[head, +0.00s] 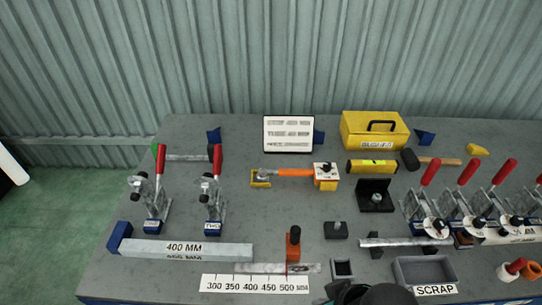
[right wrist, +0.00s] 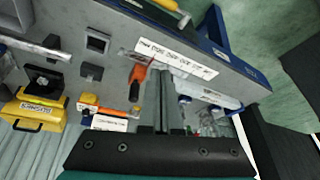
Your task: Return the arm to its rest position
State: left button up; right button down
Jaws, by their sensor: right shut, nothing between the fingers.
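My right gripper (right wrist: 162,82) shows in the right wrist view with its two grey fingers together and nothing between them. In the head view only a dark rounded part, likely of my right arm, shows at the bottom edge. My left gripper is not in view.
The grey workbench (head: 235,185) holds a 400 mm bar (head: 190,249), several red-handled clamps (head: 216,175), a yellow toolbox (head: 374,130), a mallet (head: 411,160) and a scrap bin (head: 425,268). A corrugated wall (head: 250,60) stands behind. Green floor (head: 60,215) is open at left.

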jog(key=s+d+m+h, duration=0.2)
jog(key=s+d+m, duration=0.15)
jog(key=d, duration=0.35)
notch_tip(320, 180, down, 28)
jog(key=s+r+n+g+b, duration=0.1)
jog(key=g+b, duration=0.1)
jog(key=b, duration=0.5)
pick_arm(q)
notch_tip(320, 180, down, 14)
jog(key=b, duration=0.7)
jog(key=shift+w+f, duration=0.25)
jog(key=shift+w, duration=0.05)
pick_arm(e)
jog(key=s+d+f, duration=0.1)
jog(key=s+f, duration=0.7)
jog(key=f, duration=0.3)
jog(key=s+d+f+g, duration=0.1)
jog(key=s+f, duration=0.7)
jog(key=f, duration=0.4)
jog(key=shift+s+f, duration=0.15)
jog(key=shift+s, duration=0.05)
jog(key=shift+n, duration=0.25)
